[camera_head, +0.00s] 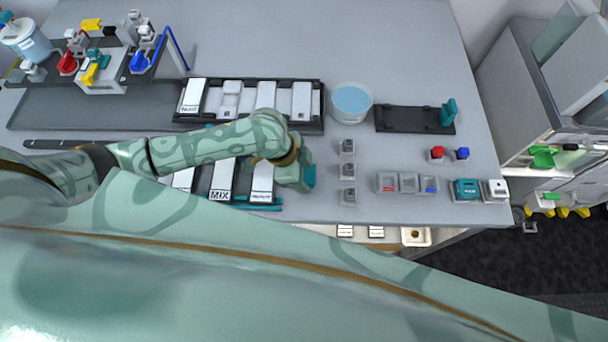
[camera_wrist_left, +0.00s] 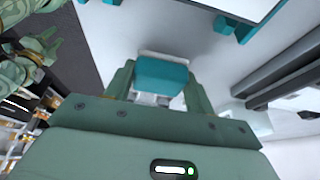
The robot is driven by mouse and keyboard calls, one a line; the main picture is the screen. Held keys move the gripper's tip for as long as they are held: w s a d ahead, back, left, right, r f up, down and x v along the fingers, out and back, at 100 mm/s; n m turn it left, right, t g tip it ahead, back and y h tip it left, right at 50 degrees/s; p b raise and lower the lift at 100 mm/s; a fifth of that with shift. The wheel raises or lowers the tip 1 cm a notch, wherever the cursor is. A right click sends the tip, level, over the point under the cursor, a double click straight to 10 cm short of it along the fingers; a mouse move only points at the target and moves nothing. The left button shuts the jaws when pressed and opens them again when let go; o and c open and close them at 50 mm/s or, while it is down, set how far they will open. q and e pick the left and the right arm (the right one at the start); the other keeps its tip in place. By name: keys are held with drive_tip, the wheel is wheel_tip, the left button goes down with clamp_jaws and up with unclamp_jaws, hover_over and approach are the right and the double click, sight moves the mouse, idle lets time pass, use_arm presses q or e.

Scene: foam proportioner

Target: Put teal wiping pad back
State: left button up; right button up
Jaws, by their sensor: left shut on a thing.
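The teal pad (camera_wrist_left: 162,76) is between the two fingers of my left gripper (camera_wrist_left: 160,88) in the left wrist view, with a pale edge along its far side. The gripper is shut on the pad. The arm hides part of the table behind it. My right gripper is not in view.
A tub of blue liquid (camera_head: 351,102) and a black tray (camera_head: 414,120) stand behind. Small grey blocks (camera_head: 347,170) stand right of the gripper. Small open trays (camera_head: 408,183), a teal labelled box (camera_head: 466,189) and a white box (camera_head: 496,190) sit at the front right.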

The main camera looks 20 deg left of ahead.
use_arm(q)
drive_tip(key=shift+f, duration=0.7)
drive_tip(key=o, duration=1)
drive_tip(key=shift+f, duration=0.1)
drive_tip(key=shift+c, duration=0.2)
drive_tip(key=p+v, duration=0.3)
drive_tip(key=v, duration=0.9)
drive_tip(key=shift+s, duration=0.1)
